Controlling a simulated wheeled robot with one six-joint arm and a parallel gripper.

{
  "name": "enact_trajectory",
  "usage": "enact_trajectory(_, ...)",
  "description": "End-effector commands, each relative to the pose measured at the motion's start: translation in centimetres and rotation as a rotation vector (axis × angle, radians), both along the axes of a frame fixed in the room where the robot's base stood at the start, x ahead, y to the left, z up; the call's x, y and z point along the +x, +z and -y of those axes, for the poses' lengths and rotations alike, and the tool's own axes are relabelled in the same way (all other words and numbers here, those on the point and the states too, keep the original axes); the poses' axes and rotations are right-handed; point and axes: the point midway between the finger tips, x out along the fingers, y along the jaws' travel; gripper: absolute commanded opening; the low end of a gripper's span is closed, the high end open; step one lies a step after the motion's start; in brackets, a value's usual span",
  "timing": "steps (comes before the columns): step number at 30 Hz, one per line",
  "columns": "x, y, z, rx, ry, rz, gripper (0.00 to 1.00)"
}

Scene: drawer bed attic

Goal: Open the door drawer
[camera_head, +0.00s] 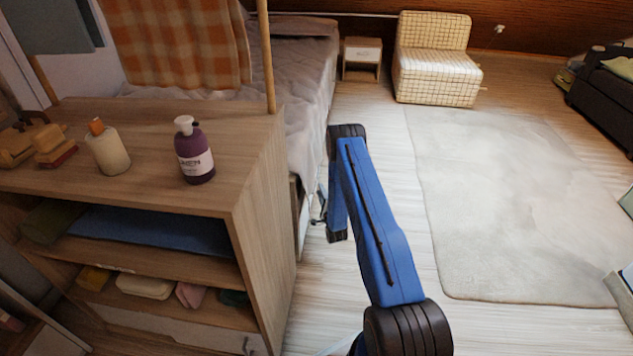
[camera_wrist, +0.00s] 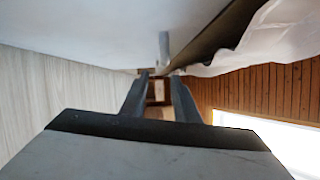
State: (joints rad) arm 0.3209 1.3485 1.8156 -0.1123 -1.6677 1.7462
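A pale flat front (camera_wrist: 90,25) fills the upper left of the wrist view, with a small grey upright handle (camera_wrist: 164,45) on it. It seems to be the drawer front under the bed; in the head view a white strip (camera_head: 304,222) of it shows below the mattress. My gripper (camera_wrist: 160,82) is open, its two dark fingers apart with nothing between them. The handle appears just beyond and above the fingertips, and I see no contact. In the head view my gripper (camera_head: 319,212) is small and partly hidden beside the bed's side.
A wooden shelf unit (camera_head: 262,190) with bottles on top stands close on the left. The bed (camera_head: 300,75) lies behind it. A nightstand (camera_head: 361,59) and a checked chair (camera_head: 436,65) stand at the back. The floor and pale rug (camera_head: 520,210) on the right are clear.

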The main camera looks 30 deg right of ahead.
Motion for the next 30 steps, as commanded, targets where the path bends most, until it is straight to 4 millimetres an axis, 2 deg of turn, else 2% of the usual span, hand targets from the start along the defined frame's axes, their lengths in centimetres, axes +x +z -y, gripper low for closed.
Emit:
enact_trajectory(9,5.4,0.5,1.1,0.0,0.002,0.001,0.28)
enact_trajectory(15,7.7,0.6,1.5,0.001,0.002,0.001,0.28)
enact_trajectory(20,8.5,0.6,1.7,0.001,0.001,-0.001,0.28)
enact_trajectory(28,8.6,0.7,1.8,0.0,0.001,-0.001,0.28)
enact_trajectory(29,8.6,0.7,1.7,0.0,0.001,-0.001,0.26)
enact_trajectory(30,8.6,0.7,1.7,0.0,0.001,-0.001,0.16)
